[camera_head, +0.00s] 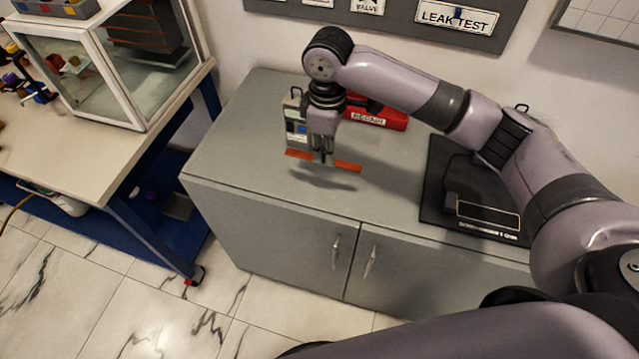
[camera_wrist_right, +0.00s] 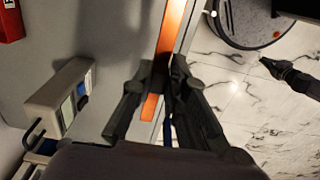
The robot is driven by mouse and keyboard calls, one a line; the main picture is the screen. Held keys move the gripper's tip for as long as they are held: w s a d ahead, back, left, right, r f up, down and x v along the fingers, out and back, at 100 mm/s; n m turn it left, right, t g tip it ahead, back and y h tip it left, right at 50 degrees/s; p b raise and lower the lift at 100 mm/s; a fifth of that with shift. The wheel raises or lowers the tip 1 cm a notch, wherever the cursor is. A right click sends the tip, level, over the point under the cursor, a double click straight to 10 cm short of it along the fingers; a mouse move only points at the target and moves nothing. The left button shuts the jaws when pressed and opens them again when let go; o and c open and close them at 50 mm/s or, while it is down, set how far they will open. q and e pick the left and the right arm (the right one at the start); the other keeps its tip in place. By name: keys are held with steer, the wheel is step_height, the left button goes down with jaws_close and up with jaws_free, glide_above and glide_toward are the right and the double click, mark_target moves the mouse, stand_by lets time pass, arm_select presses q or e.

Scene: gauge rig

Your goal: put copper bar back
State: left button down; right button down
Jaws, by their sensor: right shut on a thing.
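The copper bar (camera_head: 346,166) is a thin orange strip held level above the grey cabinet top (camera_head: 240,130), with its shadow below it. My right gripper (camera_head: 324,158) points down and is shut on the bar near its middle. In the right wrist view, the bar (camera_wrist_right: 175,35) runs between the fingers of my right gripper (camera_wrist_right: 163,72), with the cabinet's front edge and the floor beyond. The fingers hide part of the bar.
A grey device (camera_head: 296,125) stands behind the gripper, beside a red labelled case (camera_head: 378,117). A black board (camera_head: 436,190) with a dark fixture lies to the right. A workbench (camera_head: 110,165) with a glass-sided box (camera_head: 135,75) is at left. The cabinet top's front left is clear.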

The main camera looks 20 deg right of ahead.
step_height(320, 180, down, 9)
steer(key=shift+a+r+p, duration=0.15)
steer(key=shift+r+p, duration=0.05)
steer(key=shift+p, duration=0.15)
arm_select(q)
steer(key=shift+w+a+r, duration=0.1)
steer(key=shift+a+r, duration=0.4)
steer(key=shift+r, duration=0.1)
arm_select(e)
steer(key=shift+f, duration=2.3)
steer(key=shift+f, duration=0.1)
steer(key=c, duration=1.6)
jaws_free()
steer(key=shift+o, duration=0.2)
arm_select(q)
steer(key=shift+d, duration=0.1)
